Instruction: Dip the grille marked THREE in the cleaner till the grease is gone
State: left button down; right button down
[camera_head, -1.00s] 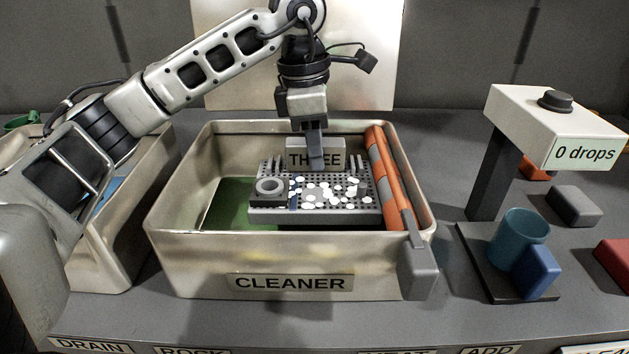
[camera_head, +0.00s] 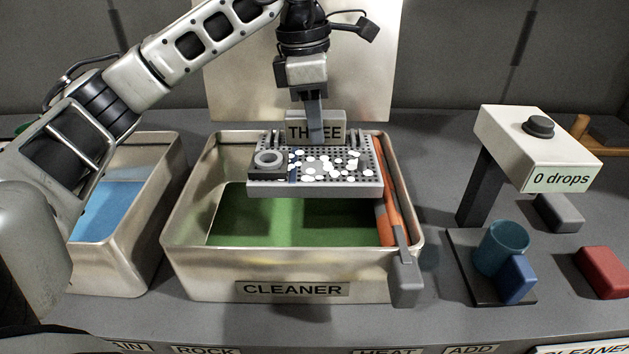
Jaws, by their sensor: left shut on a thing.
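The grille marked THREE (camera_head: 340,188) is a grey perforated plate with an upright label tab. White spots lie scattered on its top, and a grey ring-shaped part (camera_head: 268,160) sits at its left end. My left gripper (camera_head: 315,135) is shut on the tab from above, partly hiding the label. It holds the grille roughly level, above the green liquid (camera_head: 290,222) in the metal tank marked CLEANER (camera_head: 205,272). I see no grease clearly; the white spots may be residue, but I cannot tell. My right gripper is not in view.
An orange and grey bar (camera_head: 388,215) lies along the tank's right side. A bin with blue liquid (camera_head: 115,210) stands left. At right are a dispenser reading "0 drops" (camera_head: 533,150), a teal cup (camera_head: 500,248) with a blue block (camera_head: 518,280), and a red block (camera_head: 603,272).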

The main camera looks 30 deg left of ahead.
pick_arm(q)
notch_tip(320, 180, up, 2)
jog(key=shift+r+p, duration=0.15)
jog(key=shift+p, duration=0.45)
notch_tip(320, 180, up, 4)
jog(key=p, duration=0.3)
jog(key=shift+r, duration=1.25)
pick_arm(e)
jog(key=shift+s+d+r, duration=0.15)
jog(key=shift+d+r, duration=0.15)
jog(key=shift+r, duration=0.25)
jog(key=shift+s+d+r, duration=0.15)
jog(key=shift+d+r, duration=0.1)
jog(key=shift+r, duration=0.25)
